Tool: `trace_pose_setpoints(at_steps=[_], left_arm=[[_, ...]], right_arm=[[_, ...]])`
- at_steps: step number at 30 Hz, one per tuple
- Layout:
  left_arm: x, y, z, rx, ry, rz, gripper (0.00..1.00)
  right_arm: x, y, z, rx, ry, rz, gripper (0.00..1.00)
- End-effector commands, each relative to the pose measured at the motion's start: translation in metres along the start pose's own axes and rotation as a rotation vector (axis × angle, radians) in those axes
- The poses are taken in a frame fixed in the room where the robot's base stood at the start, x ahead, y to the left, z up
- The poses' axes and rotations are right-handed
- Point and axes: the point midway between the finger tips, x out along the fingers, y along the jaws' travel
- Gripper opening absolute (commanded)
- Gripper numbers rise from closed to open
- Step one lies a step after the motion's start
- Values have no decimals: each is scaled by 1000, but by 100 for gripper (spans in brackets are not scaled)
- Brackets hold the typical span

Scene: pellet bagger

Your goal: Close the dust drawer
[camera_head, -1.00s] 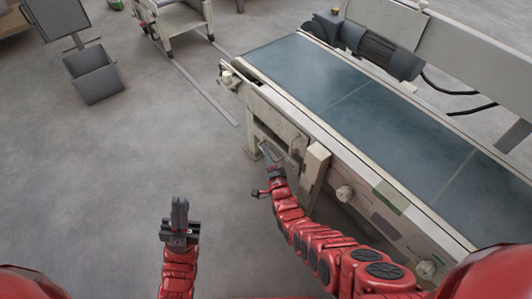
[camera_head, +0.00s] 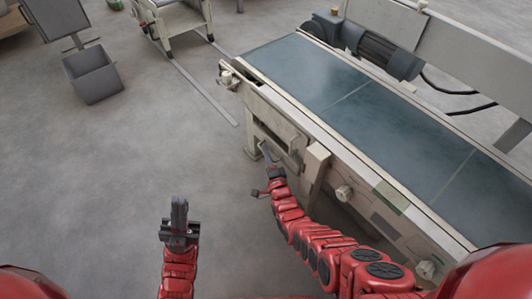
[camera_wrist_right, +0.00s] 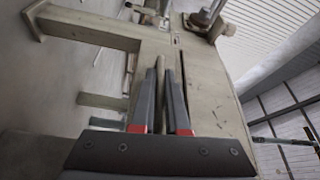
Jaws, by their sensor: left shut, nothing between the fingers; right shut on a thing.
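The dust drawer is hard to make out. A beige panel low on the conveyor's near side (camera_head: 283,138), by my right gripper, may be its front. My right gripper (camera_head: 267,155) reaches this spot beneath the belt edge. In the right wrist view its fingers (camera_wrist_right: 161,92) are closed on a thin, pale upright bar (camera_wrist_right: 160,72), apparently a handle, in front of a beige metal panel (camera_wrist_right: 203,85). How far the drawer stands out cannot be told. My left gripper (camera_head: 179,212) is shut and empty, pointing up over bare floor, well left of the conveyor.
The conveyor belt (camera_head: 345,98) runs along the right, with a motor (camera_head: 380,52) behind it. A beige post (camera_head: 314,168) stands close right of my right gripper. A grey bin (camera_head: 92,77) is at the far left.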

Motion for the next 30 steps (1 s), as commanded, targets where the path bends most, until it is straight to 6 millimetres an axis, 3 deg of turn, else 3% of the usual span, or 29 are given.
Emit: trace_pose_setpoints(at_steps=[13,21,29,30], left_arm=[[0,0,0,0,0,0,0],[-7,5,2,-6,-1,17,0],[-6,5,2,-7,-2,19,0],[-6,5,2,-7,-2,19,0]], right_arm=[[0,1,0,0,0,2,0],[12,7,-26,-1,0,1,0],[12,7,-30,0,3,2,0],[12,7,-30,0,3,2,14]])
